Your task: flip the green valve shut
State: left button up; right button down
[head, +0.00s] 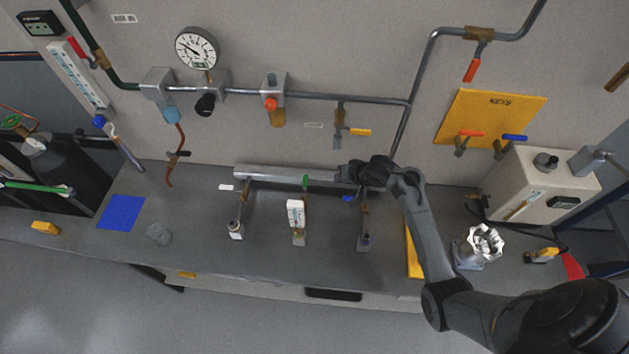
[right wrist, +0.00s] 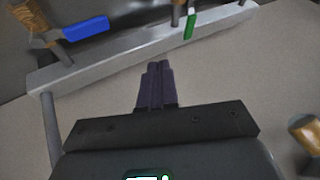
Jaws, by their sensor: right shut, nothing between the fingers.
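The green valve handle (head: 305,183) is on the middle of several short pipe branches at the grey manifold bar (head: 270,174) on the bench. In the right wrist view the green handle (right wrist: 189,26) looks roughly in line with its branch, beyond the fingertips and a little right of them. My right gripper (head: 341,173) is to the right of the green handle, apart from it. Its fingers (right wrist: 157,68) are together with nothing between them. My left gripper is not in view.
A blue valve handle (head: 348,199) is on the branch to the right; it shows crosswise in the right wrist view (right wrist: 86,28). A white label (head: 296,213) stands on the green valve's branch. A yellow-handled valve (head: 358,132) hangs above. Bench left of the branches is mostly clear.

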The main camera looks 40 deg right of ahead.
aim_at(305, 186)
jog(key=w+a+f+b, duration=0.2)
jog(key=w+a+f, duration=0.1)
jog(key=w+f, duration=0.5)
jog(key=shift+w+a, duration=0.25)
jog(key=shift+w, duration=0.15)
dwell(0.3)
jog(key=shift+w+n, duration=0.2)
jog(key=shift+n, duration=0.2)
dwell(0.4)
